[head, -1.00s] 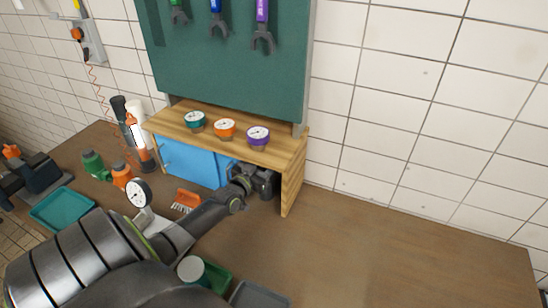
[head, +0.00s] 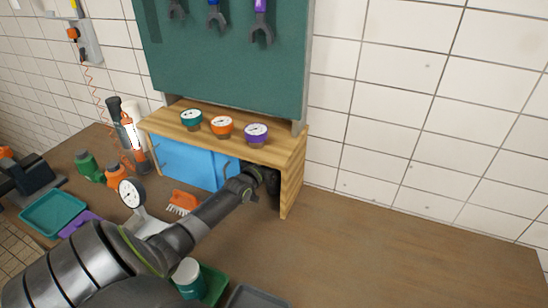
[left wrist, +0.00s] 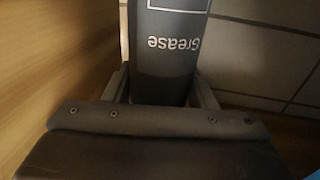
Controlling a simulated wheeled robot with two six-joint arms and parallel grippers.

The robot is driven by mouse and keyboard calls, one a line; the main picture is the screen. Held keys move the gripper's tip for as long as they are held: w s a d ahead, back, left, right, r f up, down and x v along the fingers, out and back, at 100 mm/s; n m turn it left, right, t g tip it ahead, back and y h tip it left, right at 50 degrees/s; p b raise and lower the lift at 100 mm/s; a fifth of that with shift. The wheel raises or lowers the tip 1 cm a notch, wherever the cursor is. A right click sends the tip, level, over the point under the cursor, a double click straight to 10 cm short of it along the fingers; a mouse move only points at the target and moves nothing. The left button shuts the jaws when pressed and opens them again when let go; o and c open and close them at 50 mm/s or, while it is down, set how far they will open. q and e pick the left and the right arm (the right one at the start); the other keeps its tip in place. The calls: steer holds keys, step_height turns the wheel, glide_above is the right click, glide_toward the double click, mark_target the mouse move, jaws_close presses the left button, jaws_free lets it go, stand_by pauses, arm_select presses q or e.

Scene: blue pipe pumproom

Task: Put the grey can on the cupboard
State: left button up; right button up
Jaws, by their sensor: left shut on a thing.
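The wooden cupboard (head: 291,185) stands against the tiled wall, with blue sliding doors (head: 188,163) on its left part and an open bay at its right end. My left arm reaches into this bay, and my left gripper (head: 270,182) is mostly in its shadow. In the left wrist view, my left gripper (left wrist: 163,92) is shut on the grey can (left wrist: 168,55), marked "Grease", with the lettering upside down. The can is not clearly seen in the head view. My right gripper is not in view.
The bench (head: 400,255) is clear on the right.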

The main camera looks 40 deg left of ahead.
arm_select(q)
steer(key=shift+f, duration=0.1)
steer(key=o, duration=1.6)
steer(key=shift+s+d+p, duration=0.3)
steer(key=shift+s+p, duration=0.5)
steer(key=shift+s, duration=1.2)
steer(key=shift+s+d+p, duration=0.25)
steer(key=shift+s+p, duration=0.55)
steer(key=shift+s, duration=1.15)
steer(key=shift+s+d+p, duration=0.3)
steer(key=shift+s+p, duration=0.5)
steer(key=shift+s, duration=1.2)
steer(key=shift+s, duration=0.1)
